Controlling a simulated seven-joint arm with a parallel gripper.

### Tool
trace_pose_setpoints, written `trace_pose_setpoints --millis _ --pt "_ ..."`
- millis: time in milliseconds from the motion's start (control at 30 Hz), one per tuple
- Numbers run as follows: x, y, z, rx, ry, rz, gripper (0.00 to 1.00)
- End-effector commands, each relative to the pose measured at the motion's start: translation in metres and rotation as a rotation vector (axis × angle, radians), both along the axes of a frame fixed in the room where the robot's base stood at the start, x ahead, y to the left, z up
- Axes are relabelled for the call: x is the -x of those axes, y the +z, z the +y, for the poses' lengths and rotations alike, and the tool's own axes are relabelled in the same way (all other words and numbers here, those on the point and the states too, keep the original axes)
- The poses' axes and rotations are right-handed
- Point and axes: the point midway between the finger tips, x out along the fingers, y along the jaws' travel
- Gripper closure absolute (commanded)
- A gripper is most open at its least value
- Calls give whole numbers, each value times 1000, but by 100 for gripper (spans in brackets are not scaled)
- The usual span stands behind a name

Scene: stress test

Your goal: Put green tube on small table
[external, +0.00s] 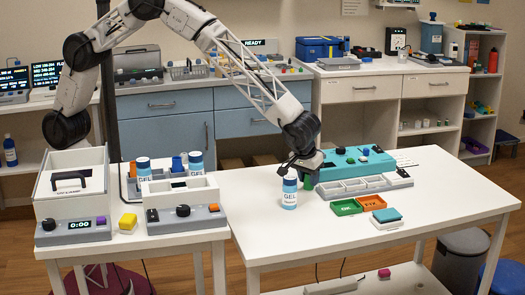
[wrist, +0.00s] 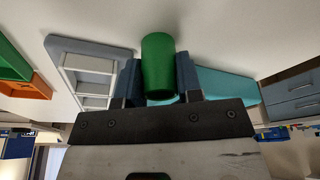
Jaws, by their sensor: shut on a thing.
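The green tube (wrist: 158,62) is between the two fingers of my gripper (wrist: 159,80) in the wrist view. In the external view my gripper (external: 305,166) is over the left part of the large white table, and a bit of the green tube (external: 308,183) shows below it. I cannot tell whether the tube's lower end touches the tabletop. The smaller white table (external: 128,241) stands at the left, with several devices on it.
A gel bottle (external: 289,190) stands right beside my gripper. A teal device (external: 352,163), a grey rack (external: 365,187) and green (external: 346,207) and orange (external: 371,202) trays lie to the right.

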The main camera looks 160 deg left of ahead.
Motion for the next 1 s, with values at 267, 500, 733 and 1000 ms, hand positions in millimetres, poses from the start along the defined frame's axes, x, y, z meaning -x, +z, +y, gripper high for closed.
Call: trace_pose_setpoints --millis 267,500,733,1000 --pt "0 11 0 -1 0 0 93" --pt "1 38 -1 -2 1 0 93" --pt "17 38 -25 0 -1 0 93" --pt "39 42 -58 0 1 0 93"
